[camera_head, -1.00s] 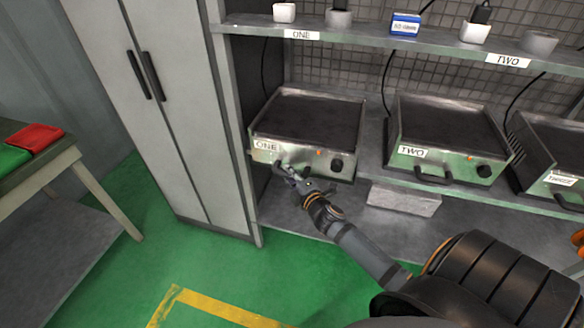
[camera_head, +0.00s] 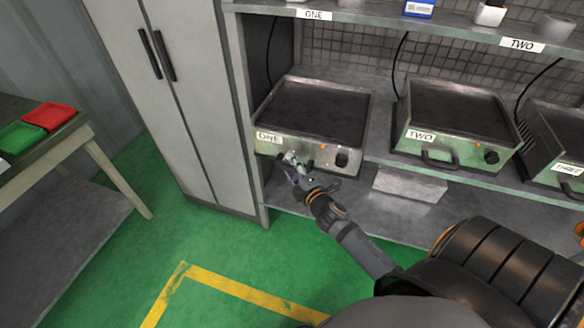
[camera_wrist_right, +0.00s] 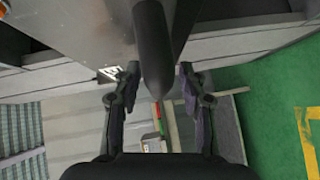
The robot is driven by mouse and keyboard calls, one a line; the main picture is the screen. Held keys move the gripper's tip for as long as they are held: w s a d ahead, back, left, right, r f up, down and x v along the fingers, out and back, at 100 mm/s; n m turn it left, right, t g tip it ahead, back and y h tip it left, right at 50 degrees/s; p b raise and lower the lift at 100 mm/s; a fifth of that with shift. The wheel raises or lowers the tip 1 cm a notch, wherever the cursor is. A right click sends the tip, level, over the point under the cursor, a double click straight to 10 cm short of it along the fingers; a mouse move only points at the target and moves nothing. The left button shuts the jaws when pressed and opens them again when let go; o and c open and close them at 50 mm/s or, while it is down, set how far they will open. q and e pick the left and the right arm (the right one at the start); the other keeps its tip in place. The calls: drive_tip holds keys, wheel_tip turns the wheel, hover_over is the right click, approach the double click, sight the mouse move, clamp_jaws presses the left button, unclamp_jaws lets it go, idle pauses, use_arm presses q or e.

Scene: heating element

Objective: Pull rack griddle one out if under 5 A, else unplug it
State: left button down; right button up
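Griddle one (camera_head: 313,112) is a metal box with a dark top, a "ONE" label, an orange light and a black knob. It sits on the lower shelf at centre-left, its front slightly forward of griddle two's. My right gripper (camera_head: 300,174) is at its front, covering most of the handle there. In the right wrist view, the dark handle (camera_wrist_right: 153,45) runs between my two fingers (camera_wrist_right: 158,82), one on each side; the contact itself is hard to see. A blue meter (camera_head: 418,8) on the upper shelf is cut off and its reading is not legible. My left gripper is not in view.
Griddle two (camera_head: 456,110) and griddle three (camera_head: 555,140) stand to the right. A grey block (camera_head: 409,185) lies below griddle two. A tall cabinet (camera_head: 185,90) borders the shelf at left. A table with a red tray (camera_head: 49,116) and green tray (camera_head: 20,137) is far left. Green floor is clear.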

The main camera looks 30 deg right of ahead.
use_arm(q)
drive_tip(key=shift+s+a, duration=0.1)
use_arm(e)
drive_tip(key=s+r, duration=0.1)
drive_tip(key=s, duration=1.1)
drive_tip(key=shift+a+r, duration=0.4)
drive_tip(key=shift+a, duration=0.05)
